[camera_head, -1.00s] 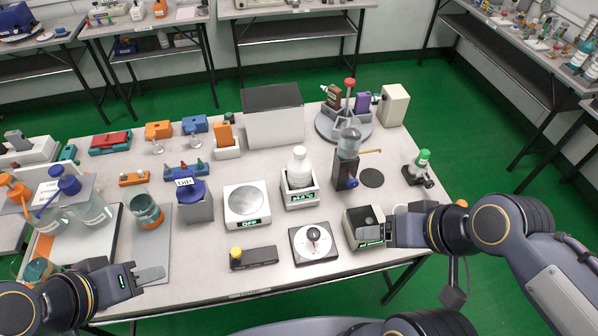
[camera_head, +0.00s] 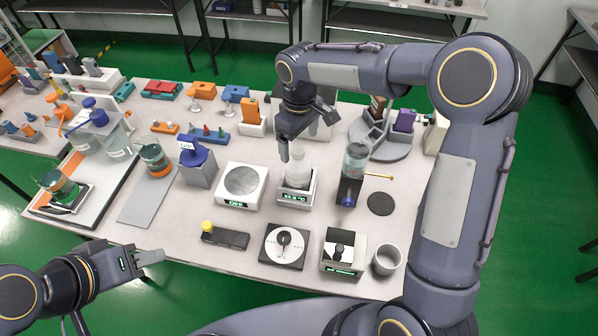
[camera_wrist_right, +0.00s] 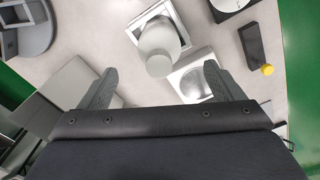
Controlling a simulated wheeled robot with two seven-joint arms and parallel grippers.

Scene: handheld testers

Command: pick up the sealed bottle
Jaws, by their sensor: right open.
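A white capped bottle (camera_head: 298,170) stands upright in a white device with a lit green display (camera_head: 294,198), mid-table. In the right wrist view the bottle (camera_wrist_right: 156,40) is seen from above, its round cap towards me. My right gripper (camera_head: 285,150) is above and just behind the bottle in the head view, pointing down. In the right wrist view the right gripper (camera_wrist_right: 161,76) is open and empty, with the cap lying between and a little beyond its fingertips. My left gripper (camera_head: 150,257) is low at the table's front left edge, away from the bottle; its finger gap is unclear.
A round-plate balance (camera_head: 241,181) stands left of the bottle, and a dark stand with a clear vessel (camera_head: 355,162) close on its right.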

